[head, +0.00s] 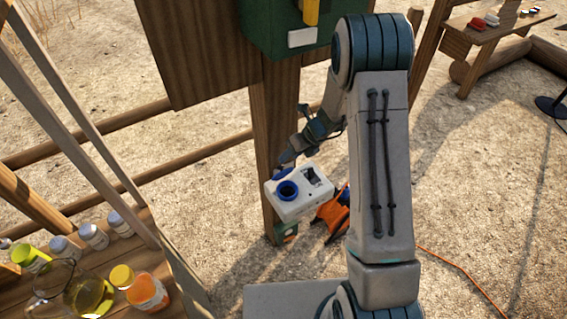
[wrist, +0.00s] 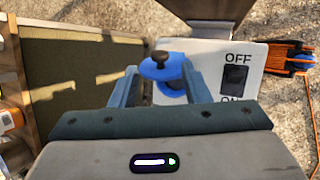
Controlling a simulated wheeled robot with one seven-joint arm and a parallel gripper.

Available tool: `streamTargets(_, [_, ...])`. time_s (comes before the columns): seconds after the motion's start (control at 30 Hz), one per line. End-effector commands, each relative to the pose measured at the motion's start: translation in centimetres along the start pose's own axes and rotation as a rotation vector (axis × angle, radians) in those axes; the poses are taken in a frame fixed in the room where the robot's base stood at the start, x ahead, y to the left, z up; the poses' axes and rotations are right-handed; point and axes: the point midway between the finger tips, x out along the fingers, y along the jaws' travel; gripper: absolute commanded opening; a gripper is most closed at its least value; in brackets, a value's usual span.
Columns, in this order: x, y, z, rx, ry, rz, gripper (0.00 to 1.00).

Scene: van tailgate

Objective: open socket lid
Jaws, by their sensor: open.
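The white socket box (head: 305,203) is on the wooden post, with a round blue socket (head: 288,190) on its face. The blue socket lid (head: 283,173) appears raised off the socket opening, at its upper edge. In the wrist view, the lid (wrist: 163,68) is a blue disc with a black knob (wrist: 160,57), and part of the blue socket shows below it. My gripper (wrist: 162,76) is open, its fingers on either side of the lid; I cannot tell whether they touch it. In the head view, my gripper (head: 284,157) is just above the box.
A switch (wrist: 235,80) marked OFF and ON sits beside the socket. A green box (head: 285,32) is higher on the post (head: 278,120). Jars and bottles (head: 94,236) stand on a wooden shelf at lower left.

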Motion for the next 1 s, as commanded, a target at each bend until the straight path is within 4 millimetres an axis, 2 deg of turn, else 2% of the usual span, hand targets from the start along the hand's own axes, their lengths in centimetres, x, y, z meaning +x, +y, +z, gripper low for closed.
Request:
streamTargets(0.1, [-2.0,0.0,0.0,-0.001,-0.002,-0.002,0.43])
streamTargets(0.23, [-3.5,0.0,0.0,0.001,-0.001,-0.001,0.43])
streamTargets(0.4, [-4.3,0.0,0.0,0.0,0.0,0.0,0.43])
streamTargets(0.63, [-4.4,0.0,0.0,0.001,0.001,0.0,0.43])
streamTargets(0.67, [-4.4,0.0,0.0,0.001,0.001,0.0,0.37])
streamTargets(0.8, [-5.1,0.5,0.1,-0.044,0.001,-0.002,0.0])
streamTargets(0.87, [-6.0,1.1,0.2,-0.107,0.002,-0.005,0.0])
streamTargets(1.0, [-9.6,3.7,0.0,-0.374,0.017,-0.016,0.0])
